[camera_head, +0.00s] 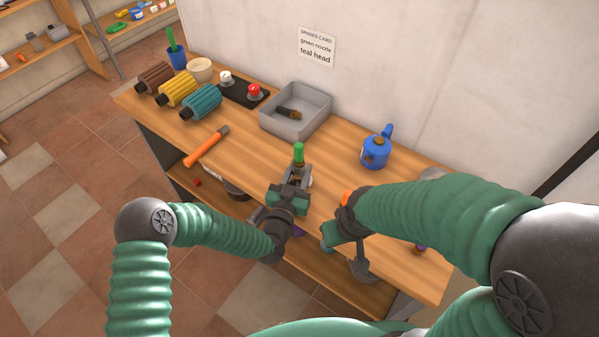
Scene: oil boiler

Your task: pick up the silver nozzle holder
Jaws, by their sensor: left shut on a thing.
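My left gripper (297,172) is above the front part of the workbench, its fingers closed around the lower end of an upright green-topped nozzle (299,152). A small pale, silvery thing (309,181) shows just right of the fingers; it is mostly hidden, and I cannot tell if it is the silver nozzle holder. My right gripper (342,236) is near the bench's front edge, seen from behind; its jaws are not clear. A grey rounded thing (361,269) shows just below it, too unclear to name.
The workbench (262,158) carries a grey bin (284,124) with a dark brush-like thing inside, a blue can (376,151), an orange-handled tool (205,147) and brown, yellow and teal ribbed cylinders (178,90). A wall stands behind. Bare wood lies between bin and can.

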